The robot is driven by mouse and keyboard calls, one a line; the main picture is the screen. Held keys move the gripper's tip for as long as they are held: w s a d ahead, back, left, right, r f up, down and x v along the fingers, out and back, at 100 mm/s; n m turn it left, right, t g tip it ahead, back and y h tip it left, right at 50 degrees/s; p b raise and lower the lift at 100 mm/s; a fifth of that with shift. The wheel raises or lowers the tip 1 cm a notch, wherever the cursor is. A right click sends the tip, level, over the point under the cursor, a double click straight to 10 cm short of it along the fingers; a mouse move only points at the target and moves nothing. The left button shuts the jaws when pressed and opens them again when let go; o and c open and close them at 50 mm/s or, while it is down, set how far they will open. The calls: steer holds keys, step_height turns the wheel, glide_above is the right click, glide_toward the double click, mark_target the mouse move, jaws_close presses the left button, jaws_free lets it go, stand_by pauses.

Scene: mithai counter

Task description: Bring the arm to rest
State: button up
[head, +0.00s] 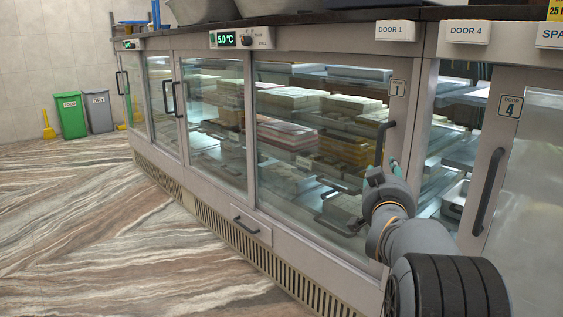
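My arm rises from the lower right corner toward the glass-fronted sweets counter. Its far end, with my gripper (392,167), is close to the lower end of the dark handle of door 1 (384,143). The gripper is small and partly hidden by my own arm links. I cannot tell whether its fingers touch the handle, or whether they are open or shut. Door 1 (325,165) looks closed, with stacked sweet boxes (292,134) behind its glass.
Door 4's handle (488,191) stands out right of my arm. A small drawer (251,224) with a dark handle sits low on the counter front. The counter top (300,19) carries grey containers. Green (70,115) and grey (98,111) bins stand far left. The floor at left is clear.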

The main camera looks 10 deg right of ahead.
mark_target(378, 158)
steer(key=x, duration=0.8)
steer(key=a+p+x, duration=0.1)
steer(key=x, duration=0.3)
steer(key=shift+w, duration=0.4)
steer(key=shift+f, duration=0.1)
